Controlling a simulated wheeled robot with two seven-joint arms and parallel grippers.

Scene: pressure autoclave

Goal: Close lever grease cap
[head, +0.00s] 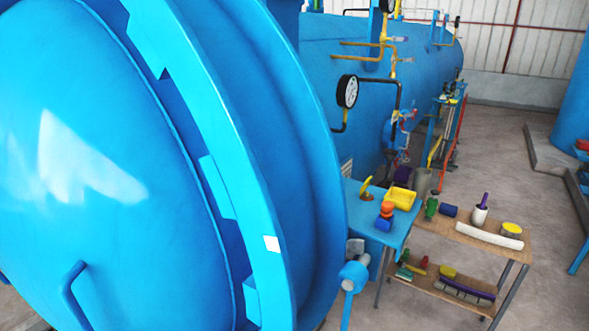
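I cannot clearly make out a lever grease cap. On the blue stand (352,215) beside the autoclave are a yellow curved handle or lever (367,188), a small orange-red piece (387,209) and a blue cylinder (384,224); whether one of these is the cap or its lever I cannot tell. Low beside the big door, a blue fitting (352,275) with a rounded end stands in front of the stand. Neither of my grippers shows in the head view.
The large blue autoclave door (110,170) fills the left. A yellow tray (401,198) sits on the stand. A two-level wooden cart (470,243) to the right holds bottles, a brush and several small items. A pressure gauge (347,91) is on the vessel. Concrete floor (540,270) is open at right.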

